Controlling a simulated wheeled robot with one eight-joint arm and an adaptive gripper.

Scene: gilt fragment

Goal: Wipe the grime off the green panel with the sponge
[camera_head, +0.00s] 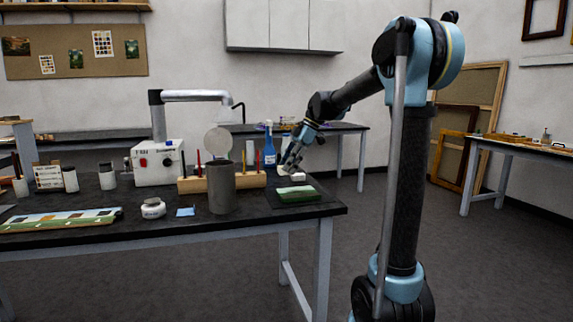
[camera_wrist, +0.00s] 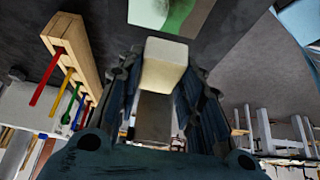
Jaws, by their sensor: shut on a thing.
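The green panel (camera_head: 297,193) lies flat near the right end of the dark workbench, on a dark mat or tray. In the wrist view, part of the panel (camera_wrist: 178,17) shows at the top, with a pale whitish patch beside a green area. My gripper (camera_head: 291,166) reaches in from the right, just behind the panel. It is shut on a cream block-shaped sponge (camera_wrist: 165,62), held between both fingers (camera_wrist: 160,85). The sponge also shows as a small pale block in the head view (camera_head: 297,177). I cannot tell whether it touches the panel.
A wooden rack (camera_head: 190,184) with coloured sticks stands left of the panel; it also shows in the wrist view (camera_wrist: 72,48). A grey canister (camera_head: 222,190) stands in front of it. A blue spray bottle (camera_head: 269,150) is behind. The bench's right edge is close to the panel.

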